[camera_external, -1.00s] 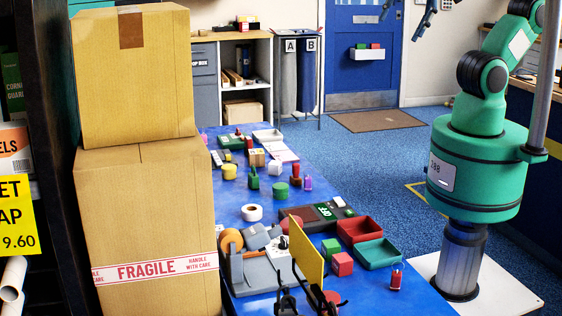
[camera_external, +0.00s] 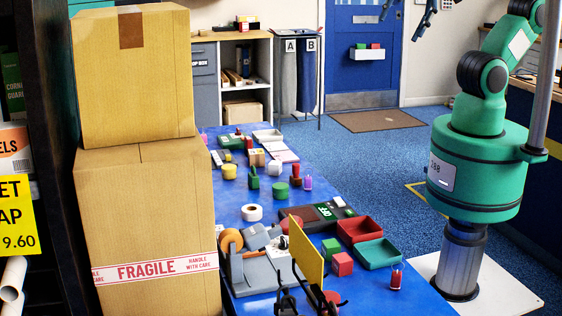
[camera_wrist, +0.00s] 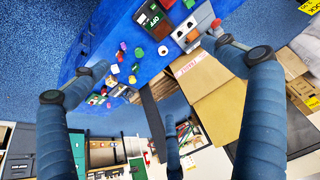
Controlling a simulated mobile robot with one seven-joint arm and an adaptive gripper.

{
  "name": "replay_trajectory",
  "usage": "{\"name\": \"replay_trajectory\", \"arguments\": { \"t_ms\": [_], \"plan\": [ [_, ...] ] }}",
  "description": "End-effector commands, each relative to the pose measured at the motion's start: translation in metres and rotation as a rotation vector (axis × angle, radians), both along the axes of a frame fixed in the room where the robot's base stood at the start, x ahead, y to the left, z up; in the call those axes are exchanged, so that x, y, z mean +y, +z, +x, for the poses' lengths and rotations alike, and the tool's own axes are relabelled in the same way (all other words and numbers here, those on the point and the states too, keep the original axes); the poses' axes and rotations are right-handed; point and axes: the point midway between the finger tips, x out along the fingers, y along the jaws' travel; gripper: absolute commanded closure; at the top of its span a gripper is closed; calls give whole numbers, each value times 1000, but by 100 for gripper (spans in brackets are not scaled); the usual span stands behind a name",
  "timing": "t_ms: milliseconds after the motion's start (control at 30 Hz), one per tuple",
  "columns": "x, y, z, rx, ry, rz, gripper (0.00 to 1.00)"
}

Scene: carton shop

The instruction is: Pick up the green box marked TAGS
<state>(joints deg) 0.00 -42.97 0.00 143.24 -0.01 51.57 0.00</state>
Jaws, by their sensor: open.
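No lettering reading TAGS is legible in either view, so I cannot say for certain which thing is the box. A small green box (camera_external: 229,143) with dark contents or markings lies at the far end of the blue table (camera_external: 232,204). A green cube (camera_external: 331,247) sits nearer, beside a red cube (camera_external: 342,264). My gripper (camera_external: 401,28) shows partly at the top edge, high above the floor and apart from the table. In the wrist view its fingers (camera_wrist: 156,54) are spread wide with nothing between them touching them.
Two stacked cartons (camera_external: 145,225) stand tall along the table's left side. A red tray (camera_external: 359,230) and a teal tray (camera_external: 378,254) lie near its right edge. A yellow panel (camera_external: 307,250) stands upright at the front. Blue floor right of the table is clear.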

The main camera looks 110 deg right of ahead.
Motion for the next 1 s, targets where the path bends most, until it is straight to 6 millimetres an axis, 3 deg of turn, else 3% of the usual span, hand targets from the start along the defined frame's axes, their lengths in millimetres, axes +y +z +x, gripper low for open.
{"name": "replay_trajectory", "arguments": {
  "t_ms": [233, 467, 833, 1000],
  "plan": [
    [0, 0, 0, 0, 0, 0, 2],
    [0, 0, 0, 0, 0, 0, 45],
    [1, 1, 2, 3, 14, -6, 45],
    [4, 2, 16, 19, 89, -41, 45]
  ]
}}
